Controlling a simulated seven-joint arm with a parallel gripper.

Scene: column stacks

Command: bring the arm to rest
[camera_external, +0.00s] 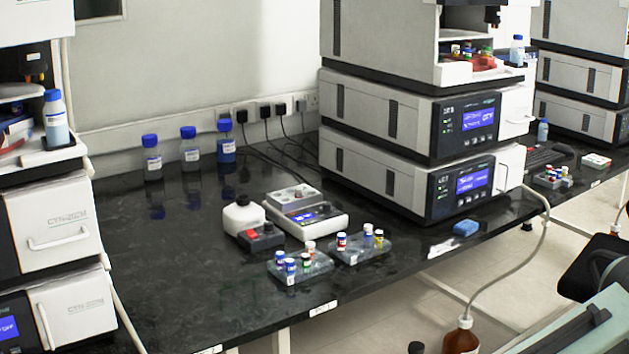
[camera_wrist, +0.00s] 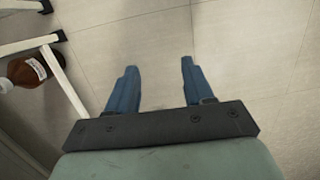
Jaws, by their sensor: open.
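My gripper (camera_wrist: 158,85) shows in the wrist view with its two blue fingers spread apart and nothing between them. It points down over bare floor tiles. In the external view, part of my arm (camera_external: 585,325) shows at the lower right corner, off the front edge of the bench. The gripper's fingertips cannot be made out clearly in that view.
A brown bottle (camera_external: 461,339) stands on the floor and shows in the wrist view (camera_wrist: 27,70).

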